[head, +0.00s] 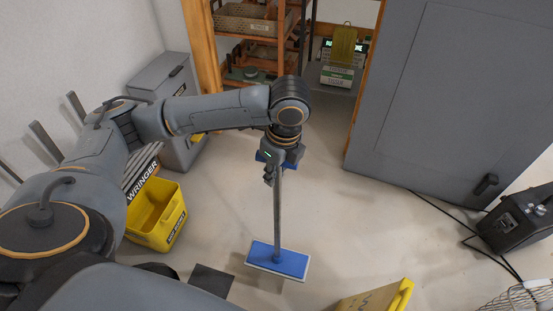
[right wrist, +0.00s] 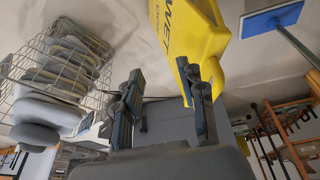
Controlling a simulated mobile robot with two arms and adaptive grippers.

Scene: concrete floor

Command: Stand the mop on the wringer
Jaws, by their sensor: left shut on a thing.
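The mop has a flat blue head (head: 278,260) with a pale rim, low over or on the floor, and I cannot tell if it touches. Its grey handle (head: 277,215) stands nearly upright. My left gripper (head: 271,174) is shut on the upper part of the handle. The mop head also shows in the right wrist view (right wrist: 272,18). The yellow wringer bucket (head: 168,229), with a "WRINGER" label above it, stands left of the mop, partly hidden by my left arm. My right gripper (right wrist: 165,98) is open, its fingers apart, and is out of the head view.
A yellow wet-floor sign (head: 403,297) stands at the lower right; in the right wrist view it is close beyond my right fingers. A wire rack (right wrist: 60,65) is to the left there. A grey cabinet (head: 445,90), cables and a black box (head: 520,222) are at right. Floor between mop and bucket looks mostly clear.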

